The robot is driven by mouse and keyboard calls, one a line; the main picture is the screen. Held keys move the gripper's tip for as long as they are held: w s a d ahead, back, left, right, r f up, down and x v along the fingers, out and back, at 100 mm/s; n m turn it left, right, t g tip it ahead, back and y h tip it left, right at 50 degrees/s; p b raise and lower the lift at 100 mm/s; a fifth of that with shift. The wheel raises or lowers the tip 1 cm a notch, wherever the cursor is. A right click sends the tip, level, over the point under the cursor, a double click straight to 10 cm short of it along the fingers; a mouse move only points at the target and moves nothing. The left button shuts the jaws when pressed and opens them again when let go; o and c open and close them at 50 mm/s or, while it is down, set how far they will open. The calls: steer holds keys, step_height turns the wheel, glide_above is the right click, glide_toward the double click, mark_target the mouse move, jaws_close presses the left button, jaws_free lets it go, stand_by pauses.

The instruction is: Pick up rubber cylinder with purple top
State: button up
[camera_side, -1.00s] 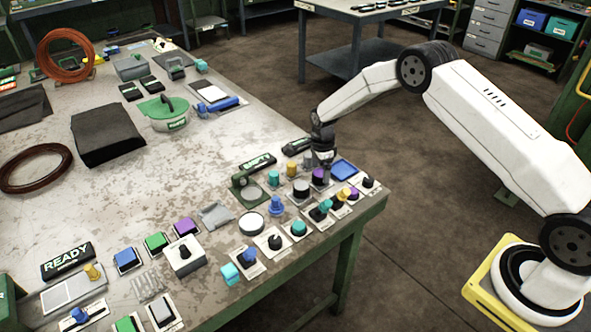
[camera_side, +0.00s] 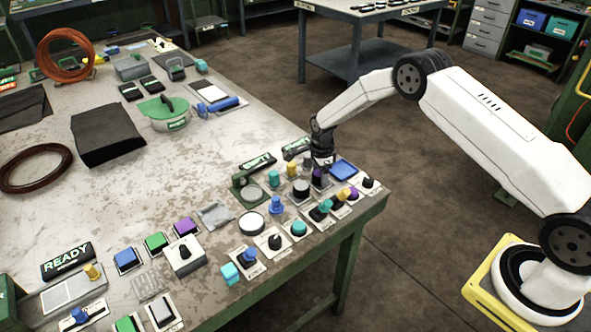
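The rubber cylinder with the purple top (camera_side: 317,174) stands near the right end of the worktable, among several knobs and caps. It is small here and partly covered, so only a bit of purple shows. My gripper (camera_side: 322,165) points down right at it, over its top and upper back side. I cannot tell whether the fingers touch the cylinder or are around it. The fingers are too small and dark to show whether they are open or shut.
The table's right edge is near. Clear tabletop (camera_side: 215,150) lies to the left.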

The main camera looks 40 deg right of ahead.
steer(key=shift+c, duration=0.9)
steer(key=shift+r, duration=0.15)
steer(key=shift+r, duration=0.8)
steer(key=s+a+r, duration=0.1)
steer(key=s+r, duration=1)
steer(key=s, duration=0.3)
steer(key=shift+a, duration=0.15)
steer(key=shift+w+a, duration=0.1)
